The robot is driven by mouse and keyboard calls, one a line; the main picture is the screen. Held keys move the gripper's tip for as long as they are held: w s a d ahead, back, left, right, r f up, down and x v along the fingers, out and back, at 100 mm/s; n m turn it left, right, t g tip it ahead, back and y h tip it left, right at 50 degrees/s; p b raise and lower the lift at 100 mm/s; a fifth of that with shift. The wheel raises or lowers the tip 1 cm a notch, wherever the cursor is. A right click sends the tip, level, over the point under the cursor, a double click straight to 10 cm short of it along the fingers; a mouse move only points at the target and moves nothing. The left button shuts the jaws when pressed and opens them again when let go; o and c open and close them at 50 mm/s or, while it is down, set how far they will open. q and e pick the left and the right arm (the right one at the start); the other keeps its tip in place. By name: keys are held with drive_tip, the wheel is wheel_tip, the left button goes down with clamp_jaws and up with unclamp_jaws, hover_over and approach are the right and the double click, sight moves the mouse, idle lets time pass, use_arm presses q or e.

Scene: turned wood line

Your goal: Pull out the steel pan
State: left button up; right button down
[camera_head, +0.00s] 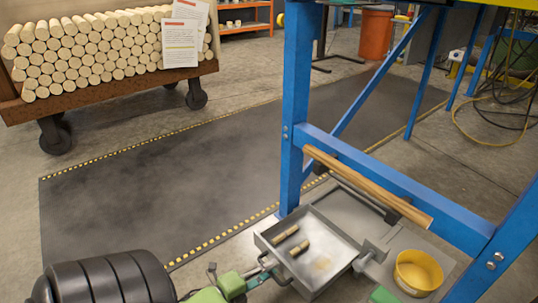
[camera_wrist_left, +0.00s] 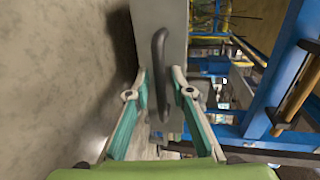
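The steel pan (camera_head: 335,240) is a shallow square grey tray on the floor beside the blue frame, with two short wooden pieces (camera_head: 292,240) in it. Its near left side has a handle (camera_head: 268,271). My left gripper (camera_head: 256,277), green with grey fingers, is at that handle. In the left wrist view the pan's grey wall (camera_wrist_left: 173,15) is ahead, and its dark curved handle (camera_wrist_left: 158,60) lies between the open fingers of my left gripper (camera_wrist_left: 160,75). Gaps show on both sides of the handle.
A blue steel frame (camera_head: 297,110) with a wooden rail (camera_head: 365,185) stands over the pan's far side. A yellow round container (camera_head: 418,272) is right of the pan. A wheeled cart (camera_head: 110,90) holds stacked dowels. The dark floor mat (camera_head: 150,185) is clear.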

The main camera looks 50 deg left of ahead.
idle(0.3)
use_arm(q)
drive_tip(key=d+v, duration=0.1)
drive_tip(key=v, duration=1.1)
drive_tip(key=shift+a, duration=0.4)
